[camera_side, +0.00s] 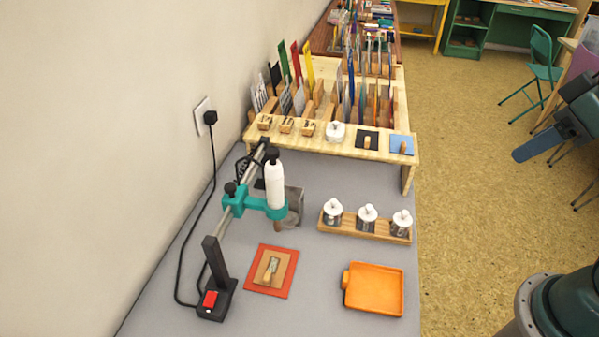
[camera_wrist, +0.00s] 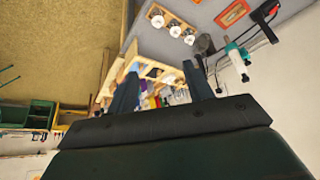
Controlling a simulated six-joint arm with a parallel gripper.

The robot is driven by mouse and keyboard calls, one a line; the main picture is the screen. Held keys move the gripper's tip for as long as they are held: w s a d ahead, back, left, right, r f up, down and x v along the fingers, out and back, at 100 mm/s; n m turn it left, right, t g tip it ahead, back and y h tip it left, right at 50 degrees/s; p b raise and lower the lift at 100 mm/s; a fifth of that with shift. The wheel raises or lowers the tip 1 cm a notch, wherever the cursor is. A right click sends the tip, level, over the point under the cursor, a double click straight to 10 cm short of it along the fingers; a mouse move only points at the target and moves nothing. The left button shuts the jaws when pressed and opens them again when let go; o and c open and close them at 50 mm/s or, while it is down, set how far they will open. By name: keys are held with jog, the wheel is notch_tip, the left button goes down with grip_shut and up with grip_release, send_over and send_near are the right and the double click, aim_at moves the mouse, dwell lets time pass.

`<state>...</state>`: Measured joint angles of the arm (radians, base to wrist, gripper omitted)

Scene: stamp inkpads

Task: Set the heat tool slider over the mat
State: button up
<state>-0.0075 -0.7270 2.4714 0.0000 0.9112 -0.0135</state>
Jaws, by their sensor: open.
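The heat tool slider (camera_side: 234,204) is a teal clamp on a grey rail with black end posts. It holds a white heat tool (camera_side: 275,185) upright, nozzle down, beside a grey metal bracket (camera_side: 294,203). The slider sits part-way along the rail, farther back than the mat. The red-orange mat (camera_side: 254,281) lies flat at the front with a wooden stamp (camera_side: 270,270) on it. The heat tool (camera_wrist: 237,62) and mat (camera_wrist: 233,13) also show in the wrist view. My gripper (camera_wrist: 161,66) is open and empty, apart from the slider, at the right edge in the side view.
A wooden rack (camera_side: 364,228) with three white-topped jars and an orange tray (camera_side: 375,291) stand right of the rail. A wooden organiser (camera_side: 400,166) with stamps and cards fills the back. A black cable (camera_side: 190,245) runs along the left. The grey tabletop between is clear.

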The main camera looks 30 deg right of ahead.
jog(key=w+a+r+n, duration=0.1)
jog(key=w+r, duration=0.1)
jog(key=w, duration=0.2)
jog(key=w+a+r+n+g, duration=0.1)
jog(key=w+a+r+n, duration=0.1)
jog(key=w+r, duration=0.1)
jog(key=w+a+r+n, duration=0.1)
jog(key=w+r, duration=0.2)
jog(key=w, duration=0.2)
jog(key=shift+w+a+r+y, duration=0.15)
jog(key=shift+a+r+y, duration=0.1)
jog(key=shift+y, duration=0.05)
jog(key=shift+c, duration=0.2)
jog(key=n+g, duration=0.5)
jog(key=n, duration=0.9)
send_over(230, 185)
notch_tip(230, 185, down, 13)
jog(key=shift+f, duration=0.3)
jog(key=shift+f, duration=6.65)
